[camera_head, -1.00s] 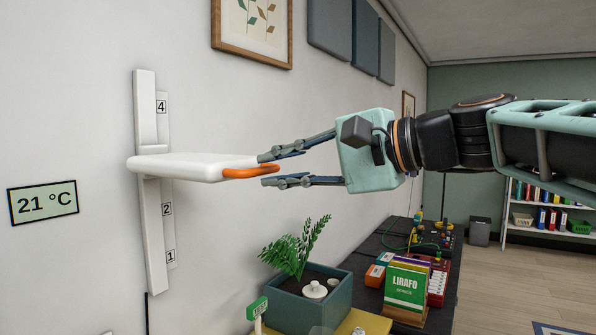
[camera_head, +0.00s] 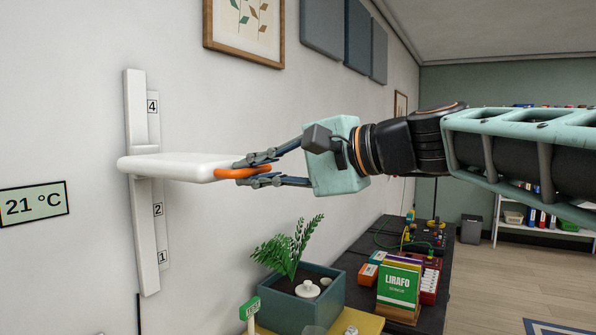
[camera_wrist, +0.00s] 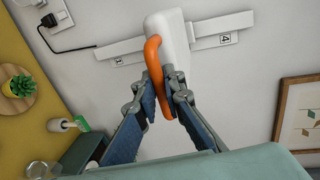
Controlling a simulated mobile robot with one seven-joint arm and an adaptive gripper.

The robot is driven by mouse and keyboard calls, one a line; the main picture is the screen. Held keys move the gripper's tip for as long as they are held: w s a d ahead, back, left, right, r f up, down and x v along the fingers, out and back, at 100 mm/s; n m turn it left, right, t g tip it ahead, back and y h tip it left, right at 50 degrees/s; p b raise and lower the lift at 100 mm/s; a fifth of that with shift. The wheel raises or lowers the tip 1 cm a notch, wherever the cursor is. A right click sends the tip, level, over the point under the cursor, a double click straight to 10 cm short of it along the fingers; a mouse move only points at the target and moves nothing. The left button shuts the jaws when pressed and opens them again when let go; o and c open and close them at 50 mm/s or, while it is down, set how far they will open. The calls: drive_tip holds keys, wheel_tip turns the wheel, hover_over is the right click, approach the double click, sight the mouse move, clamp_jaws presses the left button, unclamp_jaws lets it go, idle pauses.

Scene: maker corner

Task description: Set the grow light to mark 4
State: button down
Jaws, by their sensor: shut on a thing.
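The grow light is a white slab (camera_head: 175,167) that stands out from a white vertical rail (camera_head: 148,235) on the wall. Its orange handle (camera_head: 240,173) is at the near right end. A scale strip (camera_head: 158,225) beside the rail shows 1, 2 and 4. The slab sits between marks 2 and 4 and hides the place between them. My gripper (camera_head: 262,171) is shut on the orange handle, one finger above and one below. In the wrist view the fingers close around the orange handle (camera_wrist: 153,60), with the white slab (camera_wrist: 176,42) behind it.
Below stands a planter (camera_head: 305,305) with a fern and a small white pot. A thermometer panel (camera_head: 34,204) hangs left of the rail. The wall above the slab beside the rail is clear.

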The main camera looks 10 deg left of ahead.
wheel_tip(320, 180, up, 13)
drive_tip(key=p, duration=0.8)
drive_tip(key=shift+f, duration=0.15)
drive_tip(key=c, duration=2.3)
unclamp_jaws()
drive_tip(key=shift+d, duration=0.1)
drive_tip(key=v, duration=1.2)
drive_tip(key=shift+f, duration=0.1)
